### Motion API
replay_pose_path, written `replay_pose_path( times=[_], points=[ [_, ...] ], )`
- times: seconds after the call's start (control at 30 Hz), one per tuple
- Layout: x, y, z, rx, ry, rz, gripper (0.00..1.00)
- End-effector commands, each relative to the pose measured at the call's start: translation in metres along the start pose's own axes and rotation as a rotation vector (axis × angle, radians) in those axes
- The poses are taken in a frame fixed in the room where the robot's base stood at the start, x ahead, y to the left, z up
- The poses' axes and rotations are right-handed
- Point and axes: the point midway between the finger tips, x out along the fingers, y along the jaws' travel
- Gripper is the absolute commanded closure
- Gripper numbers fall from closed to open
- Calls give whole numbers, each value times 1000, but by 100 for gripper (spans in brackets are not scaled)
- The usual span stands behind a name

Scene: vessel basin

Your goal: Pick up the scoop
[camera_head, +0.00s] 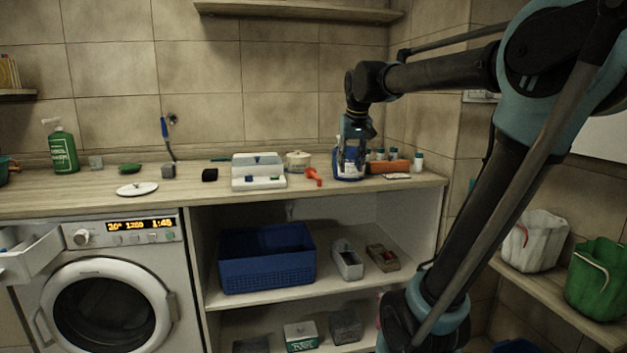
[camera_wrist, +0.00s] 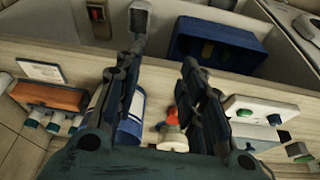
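A small red piece (camera_head: 313,177) with a short handle, which looks like the scoop, lies on the counter right of the white box. It also shows in the wrist view (camera_wrist: 172,115), between my fingers in the picture and beyond them. My gripper (camera_head: 351,153) points down over the counter's right part, to the right of the red piece, in front of or above a blue-and-white can (camera_head: 348,170). In the wrist view my gripper (camera_wrist: 163,60) has its fingers apart with nothing held between them. The left finger partly hides the can (camera_wrist: 131,122).
A cream lidded jar (camera_head: 298,161) stands behind the red piece. A white box (camera_head: 258,182) is left of it. An orange block (camera_head: 388,167) and several white-and-blue bottles are to the right. A blue basket (camera_head: 267,276) stands on the shelf below.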

Motion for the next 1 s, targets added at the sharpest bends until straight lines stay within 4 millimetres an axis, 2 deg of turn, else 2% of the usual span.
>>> replay_pose_path(
  times=[0.03, 0.2, 0.3, 0.4, 0.53, 0.63, 1.0],
  points=[
    [-7, -11, -24, -15, 9, -6, 63],
    [-25, -42, -85, -52, 35, -23, 63],
    [-31, -58, -111, -67, 46, -31, 63],
    [-35, -69, -127, -77, 53, -36, 63],
    [-35, -76, -137, -84, 59, -39, 63],
    [-26, -78, -140, -85, 60, -39, 63],
    [38, -80, -142, -84, 59, -39, 63]
  ],
)
